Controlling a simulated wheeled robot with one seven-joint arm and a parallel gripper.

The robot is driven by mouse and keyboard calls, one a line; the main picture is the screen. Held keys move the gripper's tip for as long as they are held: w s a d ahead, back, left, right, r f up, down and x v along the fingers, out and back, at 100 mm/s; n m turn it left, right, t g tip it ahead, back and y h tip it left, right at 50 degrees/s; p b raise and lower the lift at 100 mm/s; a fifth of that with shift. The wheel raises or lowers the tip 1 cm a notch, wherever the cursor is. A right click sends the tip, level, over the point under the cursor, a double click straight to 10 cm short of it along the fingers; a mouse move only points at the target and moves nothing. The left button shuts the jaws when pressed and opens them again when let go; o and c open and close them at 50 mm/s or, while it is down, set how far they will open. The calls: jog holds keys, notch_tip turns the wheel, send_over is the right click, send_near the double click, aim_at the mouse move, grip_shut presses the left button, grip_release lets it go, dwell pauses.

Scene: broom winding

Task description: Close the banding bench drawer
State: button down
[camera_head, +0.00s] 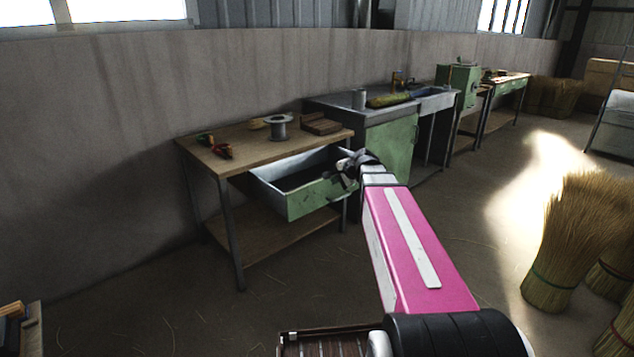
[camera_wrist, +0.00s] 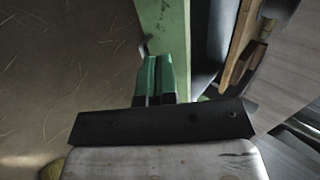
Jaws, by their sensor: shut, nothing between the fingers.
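The banding bench (camera_head: 265,150) has a wooden top, dark metal legs and a lower shelf. Its drawer (camera_head: 310,198) has a green front and grey walls and stands pulled out, with its inside showing. My gripper (camera_head: 345,177) is at the right end of the drawer front and hides part of it in the head view. In the wrist view, my gripper (camera_wrist: 153,75) has its fingers together and empty, pointing at the green drawer front (camera_wrist: 165,30). I cannot tell whether the fingertips touch it.
Red-handled tools (camera_head: 222,151), a metal spool (camera_head: 279,127) and a wooden block (camera_head: 320,124) lie on the bench top. A green cabinet (camera_head: 392,148) stands to the right of the bench. Straw bundles (camera_head: 560,235) stand at right. Floor in front of the bench is open.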

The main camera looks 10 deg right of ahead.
aim_at(313, 187)
jog(key=x, duration=0.7)
jog(key=w+r+x, duration=0.1)
jog(key=x, duration=0.3)
jog(key=shift+w+a+f, duration=0.1)
jog(key=shift+w+a, duration=0.05)
jog(key=shift+a, duration=0.15)
jog(key=shift+w+a, duration=0.55)
jog(key=shift+w, duration=0.1)
jog(key=w+a, duration=0.7)
jog(key=w, duration=0.3)
jog(key=w+a, duration=0.7)
jog(key=w, duration=0.3)
jog(key=shift+a, duration=0.35)
